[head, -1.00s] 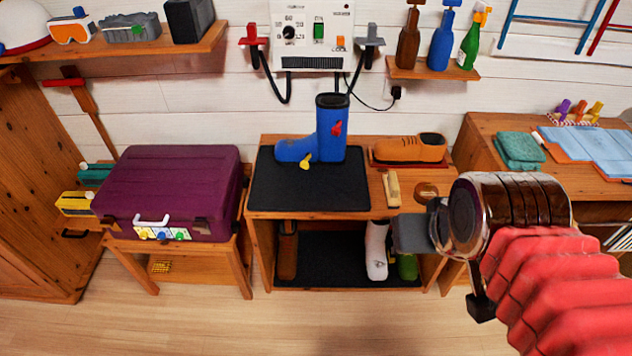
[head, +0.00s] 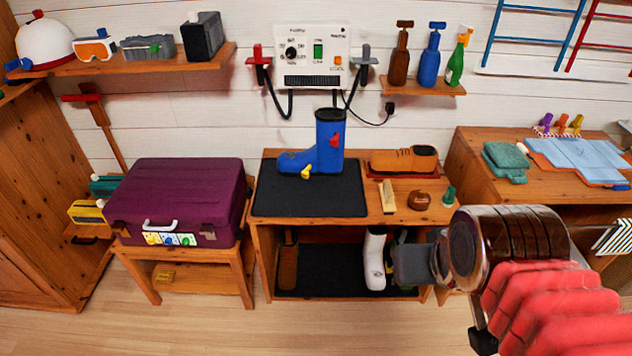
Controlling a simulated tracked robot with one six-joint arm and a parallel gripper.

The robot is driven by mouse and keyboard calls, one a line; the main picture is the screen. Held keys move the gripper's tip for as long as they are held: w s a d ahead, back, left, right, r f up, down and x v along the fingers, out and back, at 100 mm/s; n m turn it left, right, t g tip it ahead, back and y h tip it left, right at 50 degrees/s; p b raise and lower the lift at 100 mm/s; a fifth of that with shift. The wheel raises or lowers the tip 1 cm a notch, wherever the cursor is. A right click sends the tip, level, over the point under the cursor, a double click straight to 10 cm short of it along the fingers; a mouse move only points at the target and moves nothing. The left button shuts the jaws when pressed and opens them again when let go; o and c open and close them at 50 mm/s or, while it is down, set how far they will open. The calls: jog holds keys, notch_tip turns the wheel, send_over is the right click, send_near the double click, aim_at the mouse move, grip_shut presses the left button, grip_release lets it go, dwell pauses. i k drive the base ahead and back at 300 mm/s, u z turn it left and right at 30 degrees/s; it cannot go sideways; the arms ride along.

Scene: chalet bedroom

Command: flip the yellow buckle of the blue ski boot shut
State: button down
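The blue ski boot (head: 329,140) stands upright on a black mat (head: 310,202) on top of the wooden bench, its toe to the left. Its yellow buckle (head: 307,170) sits low near the instep and appears to stick out from the boot. A red buckle (head: 333,140) is higher on the shaft. My gripper (head: 408,264) is at the right, in front of the bench's lower shelf, below and to the right of the boot and well apart from it. Its fingers are seen as a dark grey block, and their opening cannot be made out.
On the bench are an orange shoe (head: 404,159), a brush (head: 387,196) and a brown round object (head: 419,201). A purple suitcase (head: 178,198) stands left. A white boot (head: 374,258) is on the lower shelf. A boot dryer (head: 313,56) hangs above. The floor in front is clear.

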aim_at(305, 172)
jog(key=u, duration=0.2)
jog(key=i, duration=0.35)
jog(key=u, duration=0.8)
jog(key=i, duration=1.05)
jog(key=u, duration=0.15)
